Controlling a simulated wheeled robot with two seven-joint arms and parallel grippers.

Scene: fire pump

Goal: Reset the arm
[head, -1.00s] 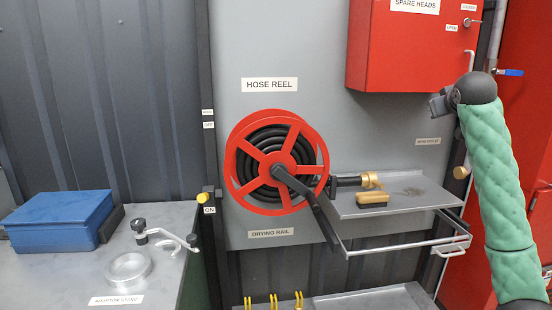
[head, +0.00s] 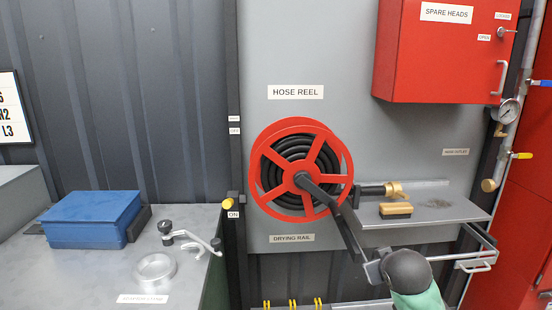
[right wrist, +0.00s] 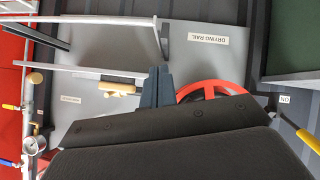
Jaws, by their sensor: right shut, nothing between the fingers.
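My right arm comes up from the bottom of the head view, its green sleeve and dark wrist below the hose reel (head: 300,170). My right gripper (head: 372,270) is by the lower end of the reel's black crank arm (head: 335,215); whether they touch I cannot tell. In the right wrist view the fingers (right wrist: 157,88) are closed together with nothing seen between them, and the red reel rim (right wrist: 210,88) shows beside them. My left gripper is not in view.
A shelf (head: 440,211) with a wooden brush (head: 395,210) and a brass nozzle (head: 393,188) is beside the reel, with a metal rail (head: 430,256) below. A red cabinet (head: 440,60) hangs above. A bench with a blue box (head: 92,220) stands left.

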